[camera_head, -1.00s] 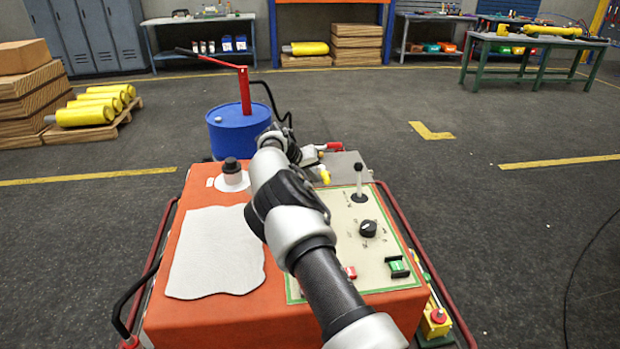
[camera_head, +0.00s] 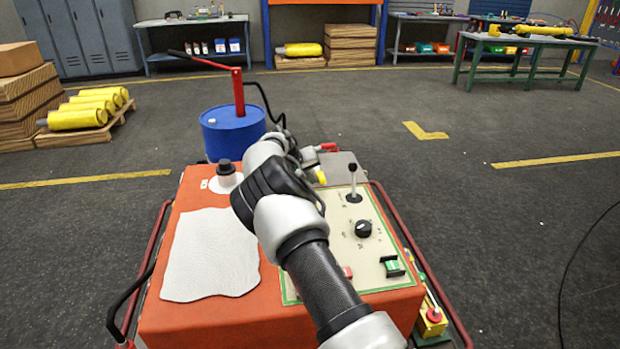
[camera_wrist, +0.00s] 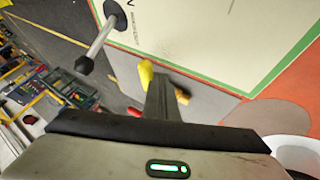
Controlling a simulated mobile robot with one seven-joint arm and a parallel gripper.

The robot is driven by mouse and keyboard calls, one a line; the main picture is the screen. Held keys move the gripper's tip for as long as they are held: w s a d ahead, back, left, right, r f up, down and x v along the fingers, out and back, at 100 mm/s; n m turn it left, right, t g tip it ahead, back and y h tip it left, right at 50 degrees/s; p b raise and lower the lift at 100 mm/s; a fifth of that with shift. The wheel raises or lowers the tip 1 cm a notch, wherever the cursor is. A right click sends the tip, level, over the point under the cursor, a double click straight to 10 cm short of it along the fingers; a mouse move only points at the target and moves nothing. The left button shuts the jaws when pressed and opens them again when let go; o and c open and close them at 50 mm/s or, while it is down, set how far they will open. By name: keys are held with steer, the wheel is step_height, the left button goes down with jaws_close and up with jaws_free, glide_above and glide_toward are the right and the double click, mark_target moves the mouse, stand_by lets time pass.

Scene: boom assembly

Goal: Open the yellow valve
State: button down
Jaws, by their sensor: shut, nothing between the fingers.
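The yellow valve handle (camera_head: 321,177) shows as a small yellow piece at the far end of the orange console, just right of my arm's end. In the wrist view the yellow handle (camera_wrist: 146,73) shows close to my shut fingers, with another yellow bit on their right side. My gripper (camera_wrist: 161,92) is shut and empty. The fingers cover part of the yellow handle, and I cannot tell whether they touch it. In the head view my arm hides most of the fingertips.
A red handle (camera_head: 328,147) is beside the yellow one. A joystick (camera_head: 353,185) and a black knob (camera_head: 363,229) stand on the control panel (camera_head: 330,262). A blue drum (camera_head: 232,133) with a red lever pump stands behind the console. A white cloth (camera_head: 211,255) lies on the left.

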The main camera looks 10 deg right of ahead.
mark_target(322, 178)
steer(key=d+n+y, duration=0.1)
steer(key=d+n+t, duration=0.1)
steer(key=d+n, duration=0.1)
steer(key=shift+s+r+y, duration=0.1)
steer(key=shift+s+y, duration=0.25)
steer(key=shift+y, duration=0.05)
steer(key=d+n+y, duration=0.1)
steer(key=d+n+t+y, duration=0.1)
steer(key=d+n, duration=0.1)
steer(key=shift+w, duration=0.2)
steer(key=shift+w+d, duration=0.3)
steer(key=shift+d, duration=0.3)
steer(key=shift+w+d, duration=0.3)
steer(key=shift+d, duration=0.25)
steer(key=shift+w+d+b, duration=0.35)
steer(key=shift+w+d, duration=0.25)
steer(key=shift+d, duration=0.1)
